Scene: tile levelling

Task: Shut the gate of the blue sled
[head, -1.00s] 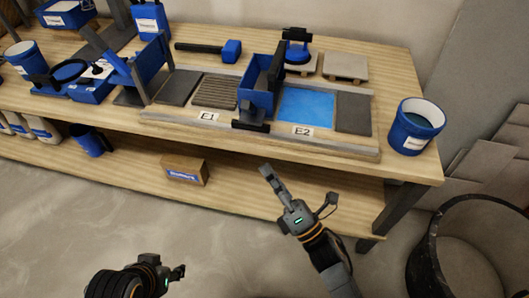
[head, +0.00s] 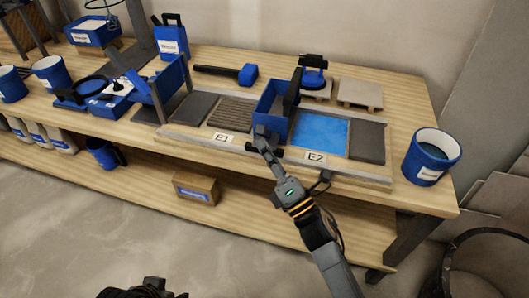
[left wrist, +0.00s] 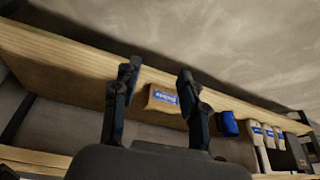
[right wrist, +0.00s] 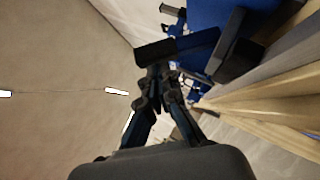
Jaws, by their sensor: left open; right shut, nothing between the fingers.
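The blue sled (head: 270,103) sits on the tiled rail bed between the E1 and E2 labels, with a dark upright panel (head: 292,92) on its right side. I cannot tell whether this panel is the gate. My right gripper (head: 261,137) is shut and empty at the sled's front edge, hiding part of its black front bar. In the right wrist view its closed fingertips (right wrist: 158,76) are close to a black bar (right wrist: 178,48) beside the blue sled body (right wrist: 212,18); contact is unclear. My left gripper (left wrist: 158,74) is open and empty, in front of the bench.
A blue pool (head: 320,132) and a dark tile (head: 367,142) lie right of the sled. A ribbed tile (head: 231,113) lies left of it. A blue bucket (head: 430,156) stands at the bench's right end. A cardboard box (head: 196,188) sits on the lower shelf.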

